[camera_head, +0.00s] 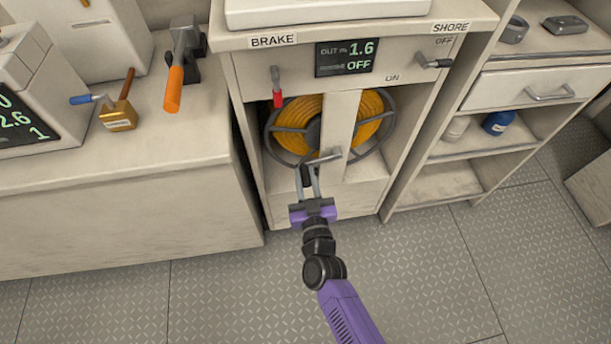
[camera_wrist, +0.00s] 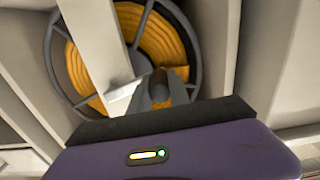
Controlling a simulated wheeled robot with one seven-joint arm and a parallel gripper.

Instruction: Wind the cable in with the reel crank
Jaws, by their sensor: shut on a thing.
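The reel (camera_head: 292,126) with yellow cable (camera_head: 371,112) sits in the cabinet, behind an upright post (camera_head: 337,120). Its crank (camera_head: 322,158) stands out in front of the reel, low and near the middle. My gripper (camera_head: 308,175) is shut on the crank's handle, which it mostly hides. In the wrist view the fingers (camera_wrist: 162,92) close around the dark grip in front of the yellow cable (camera_wrist: 163,45). The display (camera_head: 345,57) reads OUT 1.6 and OFF. The red-tipped brake lever (camera_head: 277,90) hangs under the BRAKE label. The shore lever (camera_head: 434,63) points right, between OFF and ON.
Shelves (camera_head: 455,185) with a blue jar (camera_head: 497,122) and a drawer (camera_head: 530,90) are on the right. The floor (camera_head: 230,300) in front is clear.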

